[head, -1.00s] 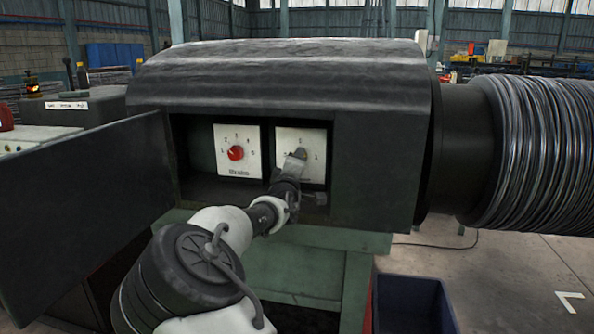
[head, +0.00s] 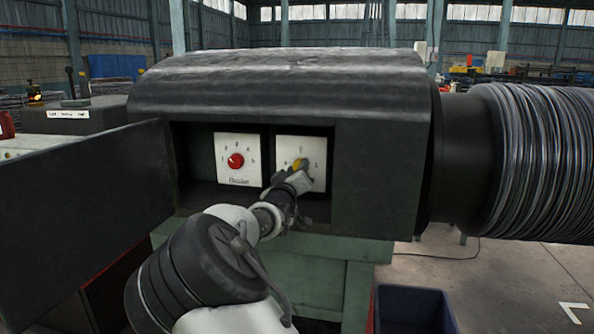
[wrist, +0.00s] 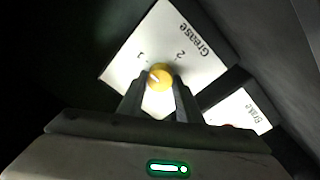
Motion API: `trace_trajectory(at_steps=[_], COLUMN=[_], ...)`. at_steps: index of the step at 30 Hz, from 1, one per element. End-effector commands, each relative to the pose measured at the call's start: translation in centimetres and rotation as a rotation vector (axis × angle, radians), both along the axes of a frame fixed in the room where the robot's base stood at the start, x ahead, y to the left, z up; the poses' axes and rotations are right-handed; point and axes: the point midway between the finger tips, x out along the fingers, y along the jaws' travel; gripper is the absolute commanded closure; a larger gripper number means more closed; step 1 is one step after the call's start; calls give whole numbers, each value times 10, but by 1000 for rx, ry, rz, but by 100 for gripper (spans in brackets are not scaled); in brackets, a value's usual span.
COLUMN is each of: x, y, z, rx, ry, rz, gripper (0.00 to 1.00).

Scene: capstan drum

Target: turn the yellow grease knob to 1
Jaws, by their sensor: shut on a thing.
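The yellow grease knob (head: 298,164) is on the right white dial plate (head: 316,150) inside the open cabinet. The wrist view shows the knob (wrist: 160,76) face-on, with the numerals 1 and 2 and the word Grease on its plate (wrist: 190,50). A pale mark shows on the knob's left part; which number it points to I cannot tell surely. My gripper (head: 300,174) reaches the knob from the front. In the wrist view its fingers (wrist: 160,84) stand on either side of the knob, shut on it. The fingers hide part of the plate's lower area.
The red knob (head: 235,160) with its own plate is just left. The cabinet's open door (head: 90,210) stands at the left, the hood (head: 280,85) above, and the wire-wound drum (head: 545,160) at the right. A blue bin (head: 412,308) stands below.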

Motion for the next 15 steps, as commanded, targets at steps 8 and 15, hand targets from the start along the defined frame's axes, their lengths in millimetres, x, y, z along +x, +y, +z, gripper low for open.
trace_trajectory(at_steps=[8, 15], x=[0, 0], y=[0, 0], z=[0, 0], rx=[15, 14], ry=[-3, -2], rz=[0, 0], gripper=[91, 65])
